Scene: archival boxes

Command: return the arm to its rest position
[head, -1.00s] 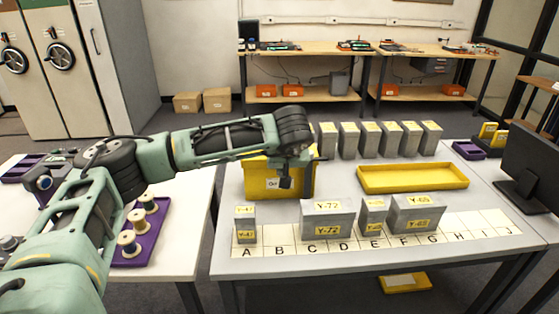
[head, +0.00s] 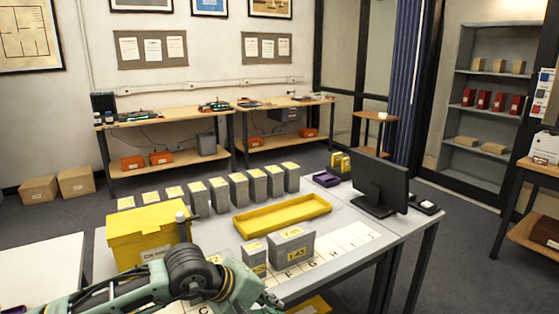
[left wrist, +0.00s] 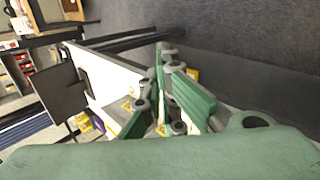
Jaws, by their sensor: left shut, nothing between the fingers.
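My left arm (head: 190,268) reaches in from the bottom left of the head view, low over the front of the table. Its wrist hides part of the lettered strip and the boxes on it. My left gripper (left wrist: 163,55) shows in the left wrist view, with its green fingers shut and nothing held. Two grey boxes with yellow labels, a small one (head: 254,257) and a wider one (head: 291,252), stand upright on the strip just beyond the arm. My right gripper is not in view.
A yellow lidded bin (head: 150,238) stands close behind the arm. A yellow tray (head: 283,215), a row of grey boxes (head: 238,190) and a monitor (head: 380,184) stand farther back. The table's front right end (head: 405,240) is clear. A white table (head: 42,268) is at left.

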